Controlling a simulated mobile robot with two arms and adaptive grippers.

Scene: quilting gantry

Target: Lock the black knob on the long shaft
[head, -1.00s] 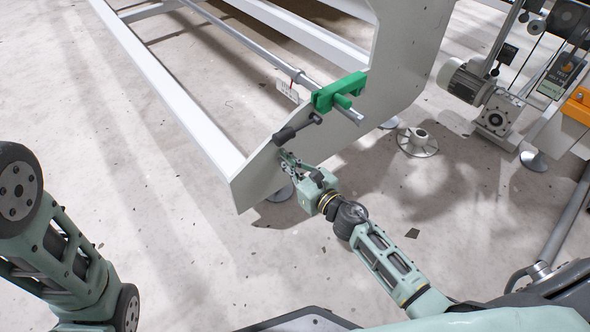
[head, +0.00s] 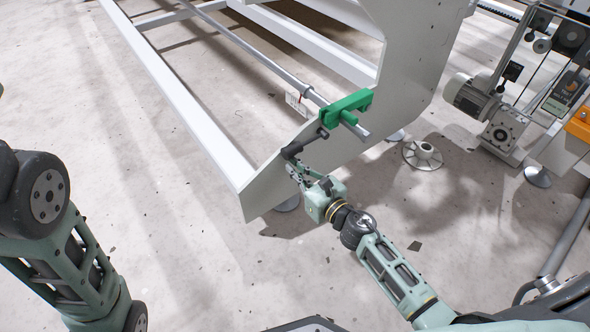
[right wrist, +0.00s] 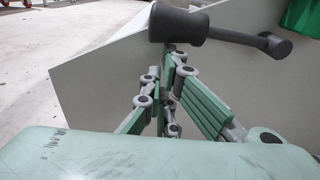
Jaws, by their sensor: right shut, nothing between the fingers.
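The black knob (head: 292,151) is a dark cylindrical grip at the end of a short lever, on the near edge of the pale end plate. In the right wrist view the knob (right wrist: 178,24) lies across the top, its lever running right to a round black end. The long grey shaft (head: 240,42) runs along the frame and through a green clamp (head: 347,107). My right gripper (head: 291,168) is shut and empty just below the knob; in the wrist view its fingertips (right wrist: 172,50) meet the knob's lower edge, and I cannot tell whether they touch. My left gripper is out of view.
The pale end plate (head: 290,185) stands close beside my right gripper. A white tag (head: 298,103) hangs by the shaft. A round metal foot (head: 422,155) and a motor unit (head: 475,97) stand to the right.

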